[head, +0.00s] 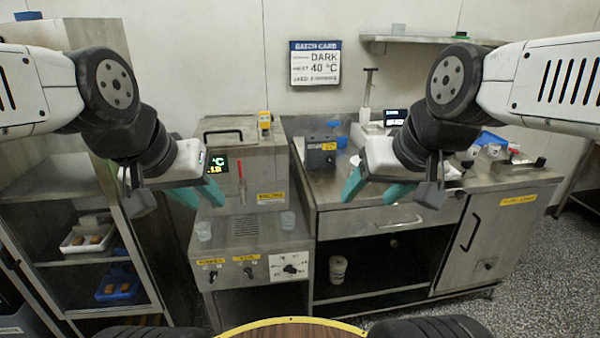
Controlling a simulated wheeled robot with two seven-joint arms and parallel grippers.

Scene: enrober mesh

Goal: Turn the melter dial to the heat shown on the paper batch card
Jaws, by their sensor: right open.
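The paper batch card (315,62) hangs on the back wall and reads DARK and 40 °C; its smaller print is hard to read. The melter dial (290,268) is a black knob on a white plate, at the right of the melter's front panel. Its setting is too small to read. A dark display (217,164) on the melter shows °C, its digits partly hidden by my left gripper. My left gripper (197,194) is open and empty, above and left of the dial. My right gripper (375,190) is open and empty before the right-hand counter. Neither touches the dial.
Two more black knobs (248,272) sit left of the dial under yellow labels. Clear cups (203,231) stand on the melter's ledge (245,232). A steel counter (330,190) with a drawer adjoins at right. A shelf rack (85,255) with trays stands at left.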

